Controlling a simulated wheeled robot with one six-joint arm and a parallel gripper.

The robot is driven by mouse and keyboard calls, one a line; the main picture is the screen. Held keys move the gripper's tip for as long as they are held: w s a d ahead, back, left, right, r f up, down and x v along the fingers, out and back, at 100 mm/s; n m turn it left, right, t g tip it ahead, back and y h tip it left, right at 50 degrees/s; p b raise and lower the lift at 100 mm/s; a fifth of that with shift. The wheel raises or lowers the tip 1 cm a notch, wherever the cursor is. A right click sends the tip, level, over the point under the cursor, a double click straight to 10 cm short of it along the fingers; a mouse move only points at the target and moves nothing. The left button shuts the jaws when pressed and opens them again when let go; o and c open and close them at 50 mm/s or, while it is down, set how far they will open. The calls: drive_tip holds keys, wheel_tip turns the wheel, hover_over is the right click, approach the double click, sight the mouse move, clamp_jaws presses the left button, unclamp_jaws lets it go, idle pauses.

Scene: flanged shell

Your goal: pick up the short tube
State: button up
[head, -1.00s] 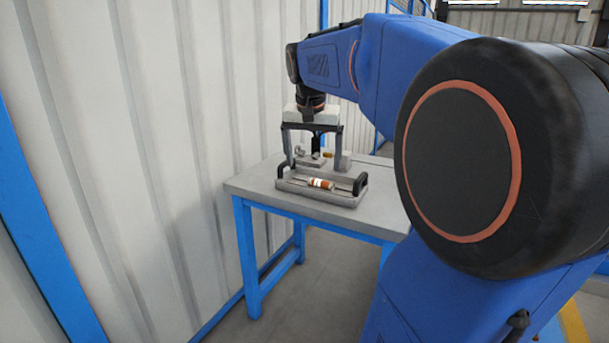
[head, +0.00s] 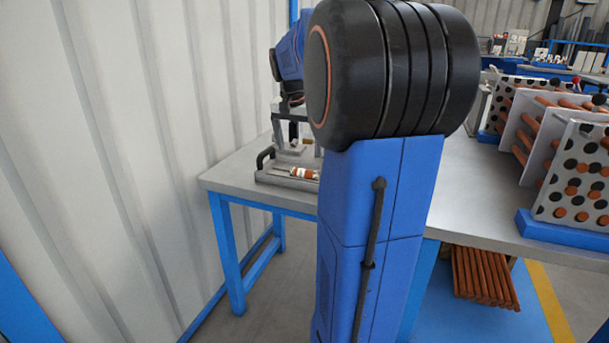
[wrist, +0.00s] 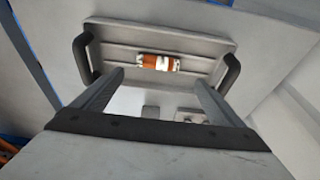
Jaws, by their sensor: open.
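The short tube (wrist: 158,63), orange-brown with white bands, lies on its side in a grey tray (wrist: 205,33) with black handles at both ends. In the head view the tube (head: 303,173) shows beside my arm, which covers the tray's right part. My gripper (wrist: 160,80) is open and empty in the wrist view. Its two fingers are spread wide, pointing toward the tray, with the tube between and beyond their tips in the picture. The fingers look apart from the tube. In the head view my arm hides most of the gripper.
The tray stands on a grey table (head: 232,178) with blue legs, close to a corrugated wall (head: 130,120). Small grey fixtures (wrist: 190,116) sit beside the tray. Dotted racks with brown tubes (head: 570,175) stand on the right. Brown rods (head: 482,275) lie beneath the table.

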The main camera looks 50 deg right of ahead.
sight(304, 170)
drive_tip(key=shift+s+x, duration=0.1)
drive_tip(key=shift+x, duration=2)
drive_tip(key=shift+s+x, duration=0.15)
drive_tip(key=shift+x, duration=1.95)
drive_tip(key=shift+d, duration=0.1)
drive_tip(key=shift+c, duration=0.7)
drive_tip(key=c, duration=1.1)
